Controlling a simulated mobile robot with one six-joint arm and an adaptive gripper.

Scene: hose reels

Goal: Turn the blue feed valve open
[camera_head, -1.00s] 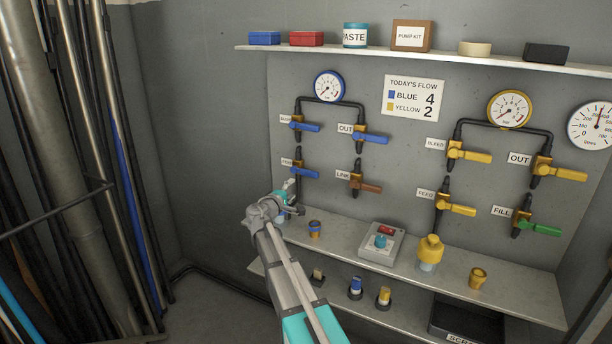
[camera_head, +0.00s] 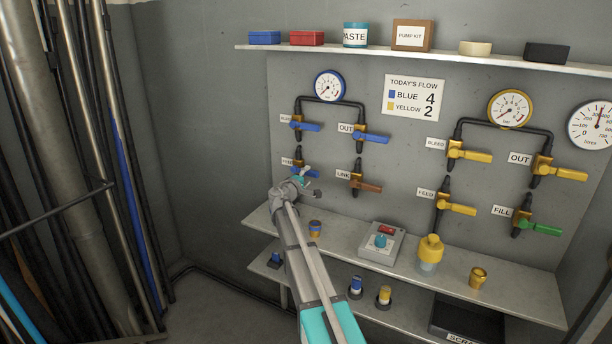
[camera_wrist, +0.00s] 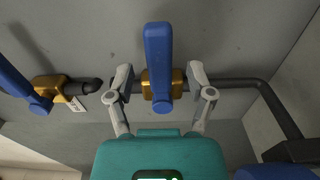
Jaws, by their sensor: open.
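The blue feed valve has a blue lever (camera_wrist: 158,60) on a brass body (camera_wrist: 176,82), set in a dark pipe. In the wrist view the lever lies across the pipe. In the head view its lever (camera_head: 313,173) shows just past my gripper, pointing right, and its label is partly covered. My gripper (camera_head: 306,184) is in front of this valve. In the wrist view my gripper (camera_wrist: 160,76) is open, with one finger on each side of the lever and visible gaps to it. Whether the fingertips touch the pipe is unclear.
The blue bleed valve (camera_head: 303,126) is above, and the LINK valve (camera_head: 365,187) with a brown lever is to the right. Below, the shelf (camera_head: 340,244) carries a small blue-banded cup (camera_head: 315,228), a grey box (camera_head: 381,243) and a yellow-capped bottle (camera_head: 430,252).

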